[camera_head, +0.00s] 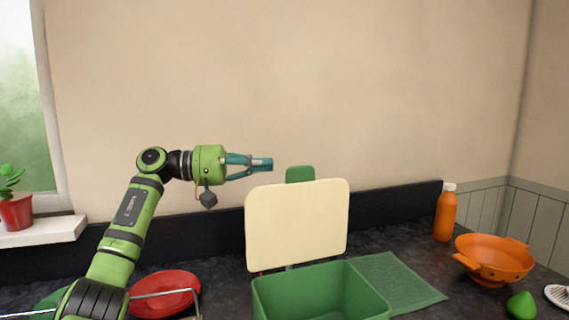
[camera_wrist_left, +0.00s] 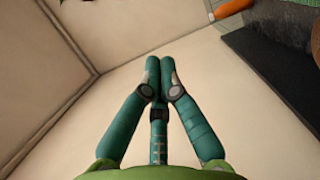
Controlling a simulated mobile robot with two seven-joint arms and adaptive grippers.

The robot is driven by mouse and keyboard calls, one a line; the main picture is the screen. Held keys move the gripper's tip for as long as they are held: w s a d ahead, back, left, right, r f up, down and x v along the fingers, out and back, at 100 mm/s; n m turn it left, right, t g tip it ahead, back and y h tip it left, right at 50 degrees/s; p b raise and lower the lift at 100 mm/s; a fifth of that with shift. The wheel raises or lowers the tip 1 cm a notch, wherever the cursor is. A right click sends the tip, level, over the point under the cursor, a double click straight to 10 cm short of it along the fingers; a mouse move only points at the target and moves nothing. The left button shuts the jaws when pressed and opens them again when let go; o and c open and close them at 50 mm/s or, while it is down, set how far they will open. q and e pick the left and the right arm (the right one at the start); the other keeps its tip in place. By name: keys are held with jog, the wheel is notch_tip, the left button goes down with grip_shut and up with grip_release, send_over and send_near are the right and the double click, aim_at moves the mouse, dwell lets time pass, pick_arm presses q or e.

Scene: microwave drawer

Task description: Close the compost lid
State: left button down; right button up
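The compost lid (camera_head: 297,224) is a cream panel with a green tab (camera_head: 300,174) on its top edge. It stands upright, open, at the back of the green compost bin (camera_head: 320,292). The bin's inside shows from above. My left gripper (camera_head: 268,164) is above and left of the lid, level with the tab and apart from it. In the left wrist view its teal fingers (camera_wrist_left: 160,66) are together with nothing between them. My right gripper is not in view.
A green mat (camera_head: 398,282) lies right of the bin. An orange colander (camera_head: 495,258) and an orange bottle (camera_head: 445,212) stand farther right. A red plate (camera_head: 165,294) is at the left, and a potted plant (camera_head: 15,210) is on the sill. The wall is behind.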

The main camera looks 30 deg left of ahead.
pick_arm(q)
jog(key=shift+s+d+p, duration=0.2)
jog(key=shift+d+p, duration=0.35)
jog(key=shift+d, duration=2.35)
jog(key=shift+s+d, duration=0.1)
jog(key=shift+s, duration=0.05)
